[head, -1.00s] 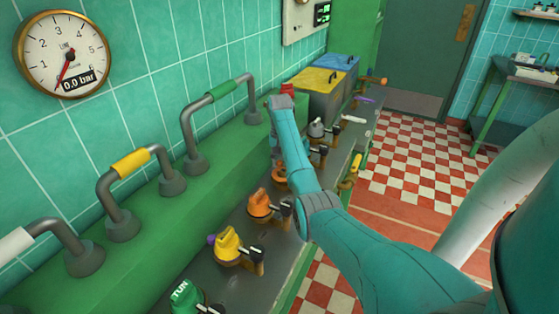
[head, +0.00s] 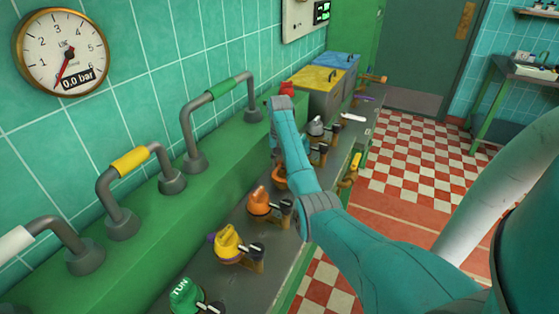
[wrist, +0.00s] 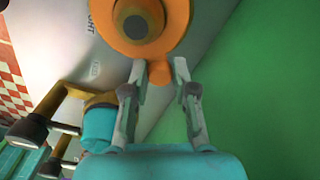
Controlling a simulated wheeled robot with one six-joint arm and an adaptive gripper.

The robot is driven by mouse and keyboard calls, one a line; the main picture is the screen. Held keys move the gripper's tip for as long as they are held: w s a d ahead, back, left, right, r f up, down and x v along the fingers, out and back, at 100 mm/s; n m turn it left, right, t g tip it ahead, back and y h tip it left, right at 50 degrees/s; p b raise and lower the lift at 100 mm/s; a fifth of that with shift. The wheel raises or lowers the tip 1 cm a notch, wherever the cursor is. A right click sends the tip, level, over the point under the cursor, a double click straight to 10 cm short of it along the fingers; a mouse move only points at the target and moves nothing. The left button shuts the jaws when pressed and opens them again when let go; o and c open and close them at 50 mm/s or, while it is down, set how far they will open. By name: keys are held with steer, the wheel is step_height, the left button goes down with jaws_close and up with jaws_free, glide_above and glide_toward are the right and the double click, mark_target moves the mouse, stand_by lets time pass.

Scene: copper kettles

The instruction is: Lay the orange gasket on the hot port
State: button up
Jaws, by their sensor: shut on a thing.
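The orange gasket (wrist: 183,18) is a flat ring with a short tab, at the top of the wrist view. My gripper (wrist: 159,68) is shut on the tab, one finger on each side. Part of a word ending in "HT" shows on the grey plate beside the ring. In the head view an orange piece (head: 279,179) shows beside my arm, which hides the gripper. No label there marks the hot port.
An orange valve (head: 259,201), a yellow valve (head: 227,241) and a green valve (head: 184,295) line the grey counter. A teal-topped fitting (wrist: 98,128) sits left of my fingers. Bent pipes (head: 134,162) stand on the green ledge. Blue and yellow-lidded boxes (head: 322,100) are at the back.

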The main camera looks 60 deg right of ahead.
steer(key=shift+f, duration=0.1)
steer(key=o, duration=1)
